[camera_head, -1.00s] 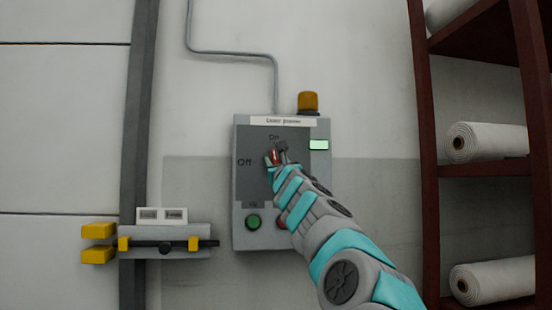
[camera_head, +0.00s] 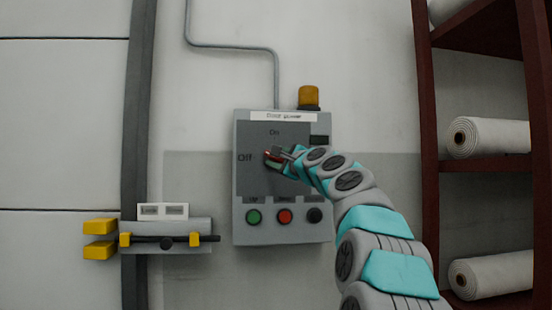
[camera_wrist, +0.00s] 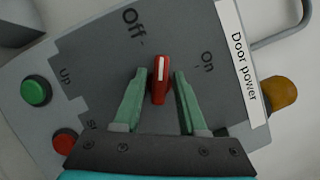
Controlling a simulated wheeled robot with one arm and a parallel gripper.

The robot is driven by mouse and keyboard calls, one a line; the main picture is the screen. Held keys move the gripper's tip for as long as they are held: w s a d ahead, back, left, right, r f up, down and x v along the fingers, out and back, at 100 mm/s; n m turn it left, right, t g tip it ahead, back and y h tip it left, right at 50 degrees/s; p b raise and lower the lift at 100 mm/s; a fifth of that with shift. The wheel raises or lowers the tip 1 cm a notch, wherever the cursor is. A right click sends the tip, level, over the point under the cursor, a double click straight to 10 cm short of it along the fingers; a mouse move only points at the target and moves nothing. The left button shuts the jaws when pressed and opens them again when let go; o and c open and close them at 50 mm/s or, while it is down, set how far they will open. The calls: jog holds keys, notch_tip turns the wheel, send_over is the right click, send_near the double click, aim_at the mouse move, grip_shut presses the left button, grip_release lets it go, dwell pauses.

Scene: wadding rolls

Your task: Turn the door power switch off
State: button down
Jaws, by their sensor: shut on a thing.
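The door power switch is a red knob (camera_wrist: 159,86) with a white pointer line, on a grey control box (camera_head: 243,205) labelled "Door power". In the wrist view its pointer faces close to the "Off" mark (camera_wrist: 133,24), away from "On" (camera_wrist: 207,62). My gripper (camera_wrist: 161,73) is shut on the knob, one green finger on each side. In the head view my gripper (camera_head: 274,157) reaches the knob from the right and partly hides it.
Green (camera_head: 253,217), red (camera_head: 285,216) and black (camera_head: 315,215) buttons sit below the knob. An amber lamp (camera_head: 309,96) tops the box. A latch with yellow blocks (camera_head: 100,250) is at left. A shelf with white rolls (camera_head: 490,138) stands at right.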

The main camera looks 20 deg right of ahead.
jog(key=n+g, duration=0.1)
jog(key=n, duration=0.1)
jog(key=n+g, duration=0.1)
jog(key=n, duration=0.2)
jog(key=shift+a+f+y, duration=0.1)
jog(key=shift+y, duration=0.3)
jog(key=shift+f+n, duration=0.1)
jog(key=shift+n, duration=0.3)
dwell(0.4)
jog(key=c, duration=0.8)
grip_release()
jog(key=shift+a, duration=0.15)
jog(key=shift+o, duration=0.2)
